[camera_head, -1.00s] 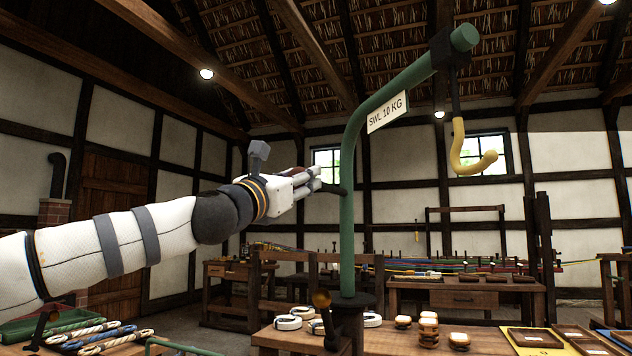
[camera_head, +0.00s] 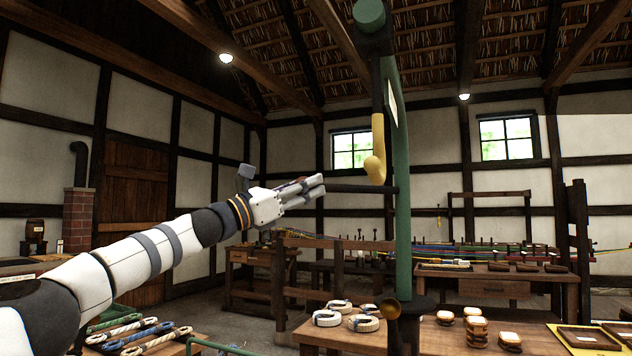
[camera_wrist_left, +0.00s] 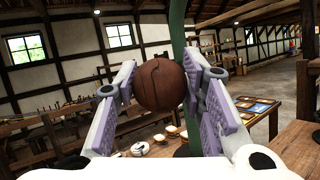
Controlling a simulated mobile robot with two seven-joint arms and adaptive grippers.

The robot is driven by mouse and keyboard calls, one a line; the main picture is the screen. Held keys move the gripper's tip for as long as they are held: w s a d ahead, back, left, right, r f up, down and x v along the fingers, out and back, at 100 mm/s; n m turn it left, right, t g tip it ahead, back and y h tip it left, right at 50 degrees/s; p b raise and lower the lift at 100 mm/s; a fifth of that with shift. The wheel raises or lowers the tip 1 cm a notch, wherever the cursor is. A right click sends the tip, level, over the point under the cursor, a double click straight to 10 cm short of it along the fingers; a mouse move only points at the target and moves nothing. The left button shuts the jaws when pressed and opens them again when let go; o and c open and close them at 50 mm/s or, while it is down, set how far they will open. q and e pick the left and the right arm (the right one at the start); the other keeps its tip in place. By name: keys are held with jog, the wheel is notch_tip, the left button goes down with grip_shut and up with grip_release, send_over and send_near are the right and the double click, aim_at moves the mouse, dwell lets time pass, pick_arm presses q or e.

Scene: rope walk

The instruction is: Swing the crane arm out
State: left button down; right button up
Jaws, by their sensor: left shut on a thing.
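The green crane post (camera_head: 403,240) stands upright at the bench. Its arm now points toward my head camera, so its round end (camera_head: 369,15) shows nearly end-on at the top. A yellow hook (camera_head: 376,150) hangs under that end. A dark handle bar (camera_head: 360,188) sticks out left from the post. My left gripper (camera_head: 314,188) is at the bar's outer end. In the left wrist view the brown knob (camera_wrist_left: 160,82) sits between the pads of my left gripper (camera_wrist_left: 163,88), which is shut on it. My right gripper is not in view.
The space around the raised arm looks clear.

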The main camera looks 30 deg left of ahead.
pick_arm(q)
jog(key=shift+w+a+r, duration=0.1)
jog(key=shift+w+a, duration=0.05)
jog(key=shift+a, duration=0.2)
jog(key=c, duration=1)
grip_release()
jog(key=shift+c, duration=0.2)
jog(key=v, duration=1.2)
